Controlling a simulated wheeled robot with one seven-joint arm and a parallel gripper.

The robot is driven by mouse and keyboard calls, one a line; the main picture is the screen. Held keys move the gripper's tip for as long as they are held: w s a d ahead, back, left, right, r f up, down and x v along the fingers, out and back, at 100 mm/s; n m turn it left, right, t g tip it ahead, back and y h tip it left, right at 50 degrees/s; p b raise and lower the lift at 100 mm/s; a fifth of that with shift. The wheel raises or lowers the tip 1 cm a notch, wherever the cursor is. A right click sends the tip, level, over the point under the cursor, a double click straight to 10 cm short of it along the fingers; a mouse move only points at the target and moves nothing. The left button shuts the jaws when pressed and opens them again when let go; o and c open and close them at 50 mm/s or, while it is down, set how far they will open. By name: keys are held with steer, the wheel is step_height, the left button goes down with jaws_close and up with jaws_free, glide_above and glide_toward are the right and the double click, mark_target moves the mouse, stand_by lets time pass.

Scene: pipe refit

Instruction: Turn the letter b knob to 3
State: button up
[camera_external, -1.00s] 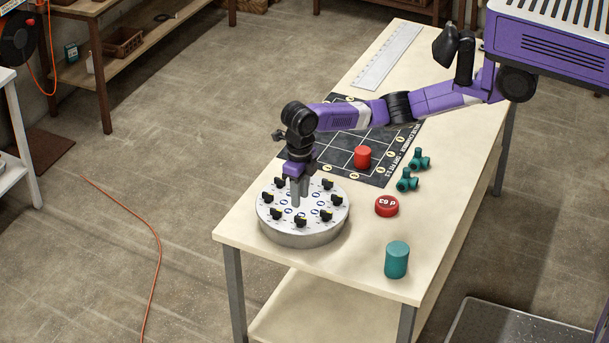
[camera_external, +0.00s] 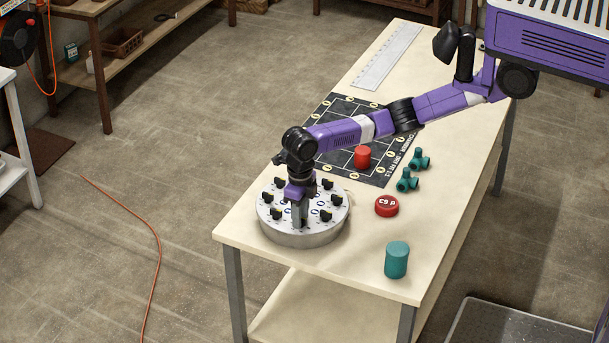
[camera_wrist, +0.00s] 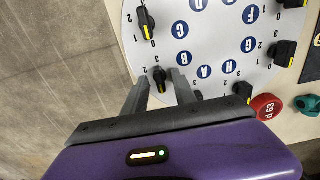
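A round silver dial panel (camera_external: 300,239) with a white face stands at the near left end of the table. Several black knobs with yellow marks ring it, and blue letter discs lie inside the ring. In the wrist view, the knob outward of the letter B disc (camera_wrist: 184,58) is the b knob (camera_wrist: 159,76). My gripper (camera_external: 300,224) is over the near part of the panel. In the wrist view my gripper (camera_wrist: 160,79) is open, one finger on each side of the b knob, with gaps visible. The exact number its yellow mark points at is unclear.
A red cap (camera_external: 387,206), teal cylinder (camera_external: 396,260), teal fittings (camera_external: 406,181) and red cylinder (camera_external: 362,157) are farther right.

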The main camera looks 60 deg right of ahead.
jaws_close()
